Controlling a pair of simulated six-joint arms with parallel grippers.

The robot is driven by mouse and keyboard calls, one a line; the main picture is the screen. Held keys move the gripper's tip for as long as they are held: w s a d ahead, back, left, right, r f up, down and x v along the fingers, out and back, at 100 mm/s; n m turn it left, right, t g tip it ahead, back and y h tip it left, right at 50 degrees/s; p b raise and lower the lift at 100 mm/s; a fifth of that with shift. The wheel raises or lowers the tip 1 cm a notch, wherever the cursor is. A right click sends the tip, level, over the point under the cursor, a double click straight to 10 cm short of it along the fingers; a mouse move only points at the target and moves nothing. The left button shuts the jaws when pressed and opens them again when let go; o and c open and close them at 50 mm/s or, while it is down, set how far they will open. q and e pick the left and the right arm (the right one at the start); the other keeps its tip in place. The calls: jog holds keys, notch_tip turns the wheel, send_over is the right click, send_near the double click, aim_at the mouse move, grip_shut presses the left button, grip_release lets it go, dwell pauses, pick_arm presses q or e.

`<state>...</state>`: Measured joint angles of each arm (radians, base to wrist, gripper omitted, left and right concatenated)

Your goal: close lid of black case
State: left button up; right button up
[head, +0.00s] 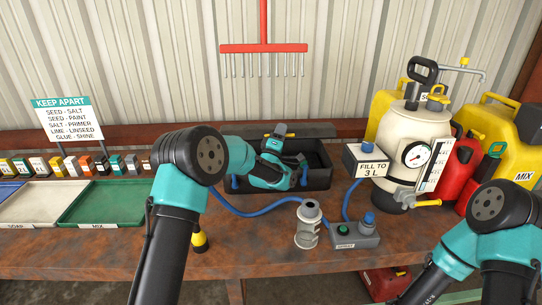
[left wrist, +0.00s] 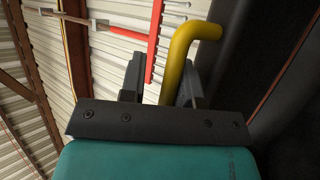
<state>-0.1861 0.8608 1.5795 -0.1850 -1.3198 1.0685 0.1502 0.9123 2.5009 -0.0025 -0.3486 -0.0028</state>
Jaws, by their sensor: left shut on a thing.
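The black case (head: 321,179) sits on the bench at the back middle, with its dark interior visible from above. My left gripper (head: 279,131) is over the case, pointing up and away. In the left wrist view, a bent yellow handle (left wrist: 181,55) stands between the two fingers of the left gripper (left wrist: 160,82), which is shut on it. A little yellow also shows beside the fingers in the head view. My arm hides much of the case. I cannot make out the lid's angle. My right gripper is out of view; only its arm shows at the lower right.
A blue hose (head: 255,211) runs along the bench in front of the case. A clear-sided cylinder (head: 308,228), a grey switch box (head: 357,236) and a white sprayer tank (head: 397,140) stand to the right. A green tray (head: 103,203) lies left. A red rake (head: 264,48) hangs behind.

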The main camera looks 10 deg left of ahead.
pick_arm(q)
jog(key=v, duration=1.6)
jog(key=shift+s+f, duration=0.2)
jog(key=shift+s, duration=0.1)
jog(key=shift+a, duration=0.1)
